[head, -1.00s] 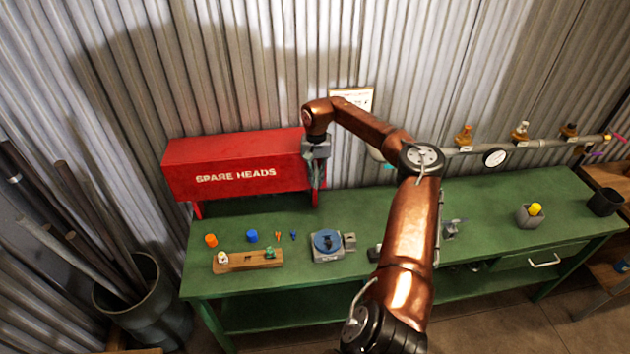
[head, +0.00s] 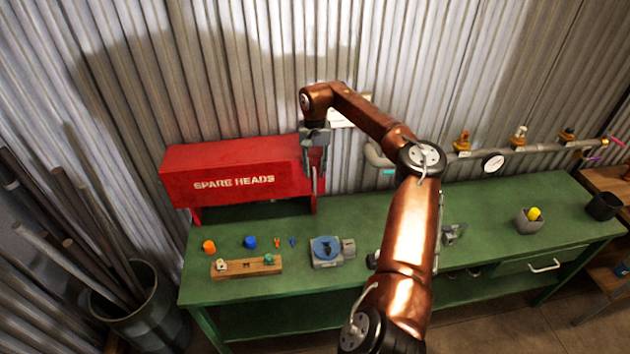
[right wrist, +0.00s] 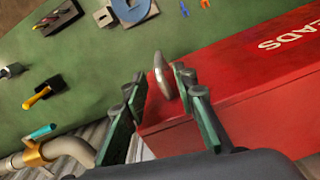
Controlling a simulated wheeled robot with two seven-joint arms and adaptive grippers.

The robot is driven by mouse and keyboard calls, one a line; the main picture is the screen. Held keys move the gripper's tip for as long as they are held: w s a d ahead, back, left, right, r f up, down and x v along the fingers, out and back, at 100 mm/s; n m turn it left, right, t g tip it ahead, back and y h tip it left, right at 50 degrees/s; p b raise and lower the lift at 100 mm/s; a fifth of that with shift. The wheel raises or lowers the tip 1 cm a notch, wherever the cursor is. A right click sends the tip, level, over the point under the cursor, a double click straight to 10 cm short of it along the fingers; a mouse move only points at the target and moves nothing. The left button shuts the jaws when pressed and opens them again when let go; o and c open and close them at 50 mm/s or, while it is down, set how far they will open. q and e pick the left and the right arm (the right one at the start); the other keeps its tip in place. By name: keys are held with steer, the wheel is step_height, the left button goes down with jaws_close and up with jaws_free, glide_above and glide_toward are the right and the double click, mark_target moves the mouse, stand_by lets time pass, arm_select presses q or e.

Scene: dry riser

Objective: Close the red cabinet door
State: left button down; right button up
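The red cabinet (head: 190,157) stands at the left back of the green bench. Its front panel (head: 236,191) is lettered SPARE HEADS, with a dark gap below it; I cannot tell how far its door is open. In the right wrist view the red panel (right wrist: 230,75) fills the right side, with a metal handle (right wrist: 163,75) at its near end. My right gripper (head: 316,180) is at the cabinet's right end, pointing down. In the wrist view its fingers (right wrist: 163,112) are spread on either side of the handle's line, apart from it. My left gripper is out of view.
Orange (head: 209,246) and blue (head: 250,242) caps, a wooden block (head: 246,267) and a grey device with a blue disc (head: 326,249) lie before the cabinet. A pipe with a gauge (head: 493,163) runs along the wall at right. A bin of pipes (head: 150,320) stands left.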

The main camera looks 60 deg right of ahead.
step_height(320, 180, up, 5)
steer(key=shift+r, duration=0.2)
stand_by(0.6)
